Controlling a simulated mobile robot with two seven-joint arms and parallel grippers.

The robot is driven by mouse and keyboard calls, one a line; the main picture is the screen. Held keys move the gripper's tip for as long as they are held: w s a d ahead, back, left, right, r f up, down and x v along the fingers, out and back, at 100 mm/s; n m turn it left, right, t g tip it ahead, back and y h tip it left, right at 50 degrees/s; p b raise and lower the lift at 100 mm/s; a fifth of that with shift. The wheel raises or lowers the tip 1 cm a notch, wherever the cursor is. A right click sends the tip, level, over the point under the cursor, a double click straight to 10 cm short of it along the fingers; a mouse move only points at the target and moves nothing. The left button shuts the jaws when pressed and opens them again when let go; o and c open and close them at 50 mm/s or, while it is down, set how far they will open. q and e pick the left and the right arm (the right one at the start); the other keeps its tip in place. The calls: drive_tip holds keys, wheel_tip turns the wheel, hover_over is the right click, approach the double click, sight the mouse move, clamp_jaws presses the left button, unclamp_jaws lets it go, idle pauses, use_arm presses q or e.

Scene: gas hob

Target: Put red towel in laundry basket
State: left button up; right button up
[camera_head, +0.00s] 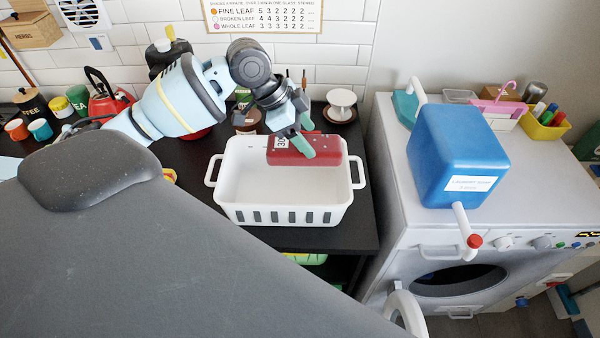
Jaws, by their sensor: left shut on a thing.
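The red towel (326,152) is a folded, block-like bundle with a white tag marked with black print. My left gripper (305,143), with green fingers, is shut on it. The towel is over the right rear part of the white laundry basket (283,214) and hides part of its far rim. I cannot tell whether it is just above the rim or slightly inside. The basket has handles at both ends and dark slots in front. Its visible inside is empty. My right gripper is not in view.
The basket stands on a black counter (240,237). A white washing machine (400,185) on the right bears a blue container (457,155) and a yellow bin (545,127). A red kettle (108,100) and cups are at left. A white stand (341,103) is behind the basket.

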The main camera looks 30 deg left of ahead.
sight(273, 143)
use_arm(q)
wheel_tip(273, 143, down, 14)
drive_tip(key=shift+f+b, duration=0.2)
drive_tip(key=shift+b, duration=0.15)
idle(0.5)
drive_tip(key=shift+f, duration=0.1)
drive_tip(key=o, duration=1.5)
drive_tip(key=shift+a+r, duration=0.2)
drive_tip(key=shift+r, duration=0.25)
drive_tip(key=v, duration=1.1)
drive_tip(key=shift+s+r, duration=0.1)
drive_tip(key=shift+s, duration=0.05)
